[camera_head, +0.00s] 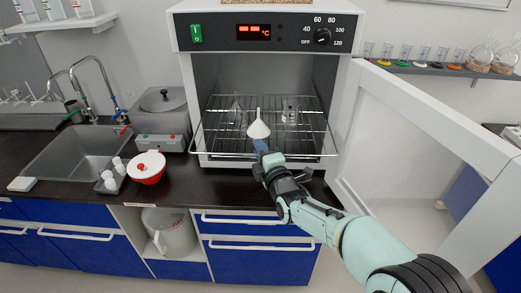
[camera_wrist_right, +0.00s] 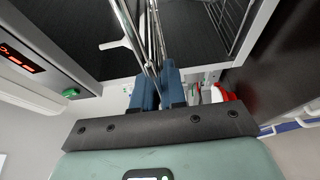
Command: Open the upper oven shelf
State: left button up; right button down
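The oven (camera_head: 180,40) stands on the counter with its white door (camera_head: 415,125) swung wide open to the right. Inside is a wire shelf (camera_head: 308,140), whose front bar lies at the oven mouth. A white funnel (camera_head: 258,124) and clear glassware (camera_head: 290,110) stand on or behind the shelf wires. My right gripper (camera_head: 262,147) is at the middle of the shelf's front edge. In the right wrist view, its blue fingers (camera_wrist_right: 158,84) are close together with the shelf's metal bars between them. My left gripper is not in view.
A grey heater (camera_head: 162,118), a white-and-red pot (camera_head: 147,167) and a sink (camera_head: 75,155) are left of the oven. Blue drawers (camera_head: 258,252) are below. Flasks (camera_head: 480,58) stand on a wall shelf at right. Dark counter shows in front of the oven.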

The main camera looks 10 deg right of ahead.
jog(key=c, duration=1.3)
grip_release()
jog(key=shift+s, duration=0.15)
jog(key=shift+s, duration=0.35)
jog(key=s, duration=0.4)
jog(key=s+d, duration=0.1)
jog(key=s, duration=0.3)
jog(key=s+p, duration=0.1)
jog(key=s, duration=0.3)
jog(key=shift+s+d, duration=0.2)
jog(key=shift+d, duration=0.1)
